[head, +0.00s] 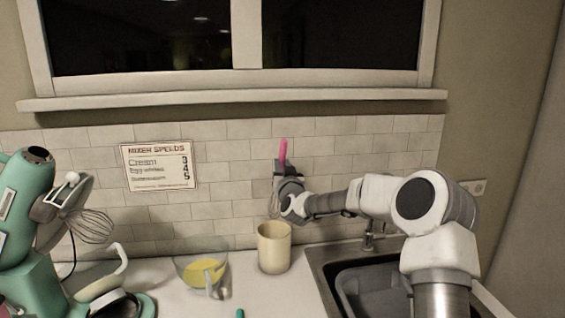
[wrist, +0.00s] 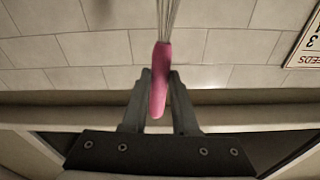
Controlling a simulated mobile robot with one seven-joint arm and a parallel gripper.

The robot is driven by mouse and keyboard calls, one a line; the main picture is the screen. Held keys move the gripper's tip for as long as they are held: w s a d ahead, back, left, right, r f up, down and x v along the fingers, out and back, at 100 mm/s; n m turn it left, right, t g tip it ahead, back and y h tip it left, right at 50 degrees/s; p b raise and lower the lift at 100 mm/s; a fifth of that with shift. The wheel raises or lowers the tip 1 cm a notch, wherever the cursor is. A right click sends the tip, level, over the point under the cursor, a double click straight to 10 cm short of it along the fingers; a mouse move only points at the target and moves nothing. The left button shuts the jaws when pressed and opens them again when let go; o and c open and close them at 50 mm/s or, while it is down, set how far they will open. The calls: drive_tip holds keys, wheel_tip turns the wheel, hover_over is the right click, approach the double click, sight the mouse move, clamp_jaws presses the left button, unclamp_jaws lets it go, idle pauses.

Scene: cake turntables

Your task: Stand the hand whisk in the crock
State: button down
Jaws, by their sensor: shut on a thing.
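The hand whisk has a pink handle (head: 283,152) that points up, and thin wires that show faintly below my gripper (head: 286,172). In the wrist view the pink handle (wrist: 161,82) lies between the two dark fingers of my gripper (wrist: 160,78), which is shut on it, and the wires run to the top edge. The cream crock (head: 274,249) stands upright on the counter, below my gripper in the head view. The whisk looks close to upright, its lower wires near the crock's back rim. I cannot tell whether the wire tips are inside the crock.
A clear bowl (head: 203,272) with yellow contents stands left of the crock. A teal stand mixer (head: 22,215) is at the far left. A sink (head: 375,285) with a faucet (head: 370,235) is at the right. The tiled wall (head: 225,200) is close behind.

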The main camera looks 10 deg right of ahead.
sight(280, 212)
drive_tip(key=f+b, duration=1)
drive_tip(key=f, duration=0.1)
drive_tip(key=f+b, duration=0.4)
drive_tip(key=f, duration=0.1)
drive_tip(key=shift+w+a+f+b, duration=0.35)
drive_tip(key=shift+w+b, duration=0.05)
idle(0.4)
drive_tip(key=c, duration=0.6)
unclamp_jaws()
drive_tip(key=shift+s, duration=0.1)
drive_tip(key=s+f+b, duration=0.1)
drive_tip(key=s+f, duration=0.1)
drive_tip(key=s, duration=1.5)
drive_tip(key=shift+a, duration=0.1)
